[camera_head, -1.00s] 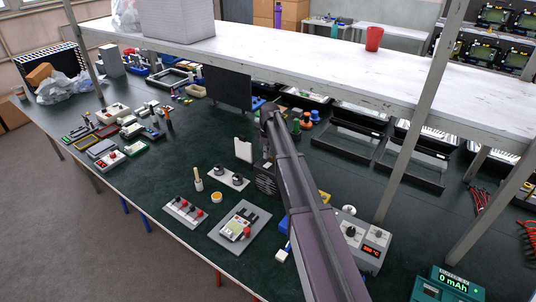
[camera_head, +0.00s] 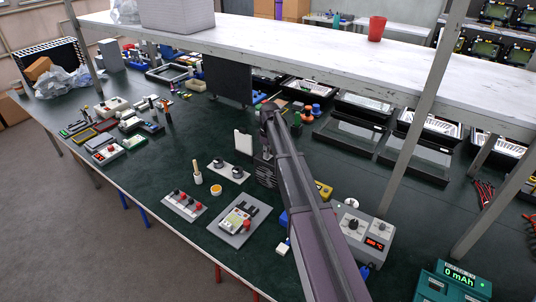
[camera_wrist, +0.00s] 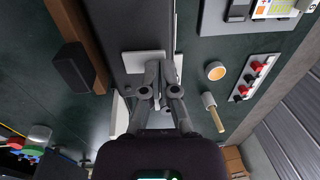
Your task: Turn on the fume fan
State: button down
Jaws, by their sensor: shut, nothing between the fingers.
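The fume fan (camera_head: 266,173) appears to be the dark upright box with a round grille on the green bench, just below the end of my arm in the head view. A dark grey surface, apparently its body, fills the upper middle of the wrist view (camera_wrist: 148,25). My gripper (camera_wrist: 163,66) is shut and empty, with its fingertips over or close to a pale plate (camera_wrist: 138,61) beside that surface. I cannot tell whether they touch. In the head view my arm hides part of the fan and the fingers. No fan switch is clearly visible.
A white card (camera_head: 243,144) stands behind the fan. A two-knob plate (camera_head: 229,171), brush holder (camera_head: 197,174), orange pot (camera_head: 216,189), red-knob strip (camera_head: 184,205) and meter on a grey plate (camera_head: 239,220) lie left and in front. A soldering station (camera_head: 361,234) stands right. The overhead shelf (camera_head: 320,55) is close.

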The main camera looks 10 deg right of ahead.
jog(key=shift+s+f+b, duration=0.2)
jog(key=shift+f+b, duration=0.15)
jog(key=shift+f, duration=0.05)
jog(key=shift+w+r, duration=0.1)
jog(key=shift+r, duration=0.1)
jog(key=shift+w, duration=0.15)
jog(key=shift+w+d+r+p, duration=0.25)
jog(key=shift+w+d+p, duration=0.15)
jog(key=shift+d+p, duration=0.05)
dwell(0.3)
jog(key=shift+r, duration=0.15)
